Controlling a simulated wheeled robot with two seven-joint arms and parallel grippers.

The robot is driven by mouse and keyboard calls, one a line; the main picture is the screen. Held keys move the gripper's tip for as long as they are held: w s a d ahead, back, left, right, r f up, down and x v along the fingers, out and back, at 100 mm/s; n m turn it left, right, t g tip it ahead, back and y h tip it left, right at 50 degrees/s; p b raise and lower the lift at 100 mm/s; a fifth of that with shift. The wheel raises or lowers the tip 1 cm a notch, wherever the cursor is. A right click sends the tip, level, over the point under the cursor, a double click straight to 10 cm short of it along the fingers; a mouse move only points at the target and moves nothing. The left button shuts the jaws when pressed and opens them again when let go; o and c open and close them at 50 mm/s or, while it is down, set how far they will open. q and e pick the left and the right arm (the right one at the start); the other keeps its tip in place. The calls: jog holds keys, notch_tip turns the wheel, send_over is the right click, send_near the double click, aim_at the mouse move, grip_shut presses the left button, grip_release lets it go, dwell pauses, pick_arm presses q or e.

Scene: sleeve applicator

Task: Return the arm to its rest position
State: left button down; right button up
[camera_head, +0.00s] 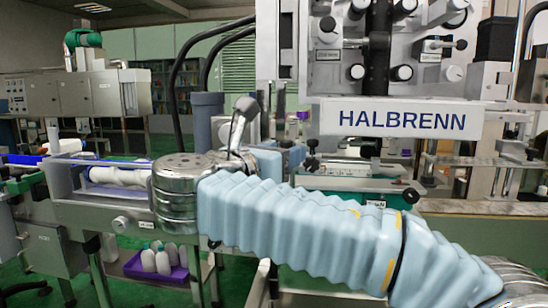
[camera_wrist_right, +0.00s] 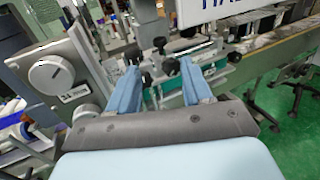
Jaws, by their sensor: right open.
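My right arm, in a light-blue ribbed sleeve (camera_head: 300,225), crosses the head view from the lower right to the centre left. My right gripper (camera_head: 294,156) points toward the machine and is partly hidden behind the sleeve and wrist. In the wrist view my right gripper (camera_wrist_right: 160,80) has its two light-blue fingers spread apart, with nothing held between them. Beyond them is the machine's teal bed (camera_wrist_right: 222,78) with black knobs; I cannot tell the exact distance. My left gripper is not in view.
The HALBRENN machine (camera_head: 402,119) stands behind the arm. A grey panel with a round knob (camera_wrist_right: 50,73) is left of the fingers in the wrist view. A conveyor (camera_head: 95,208) is at left. A purple crate (camera_head: 180,275) holds white bottles below. Green floor shows at right.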

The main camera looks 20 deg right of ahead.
jog(key=v, duration=0.2)
jog(key=shift+s+a, duration=0.15)
jog(key=shift+a, duration=0.1)
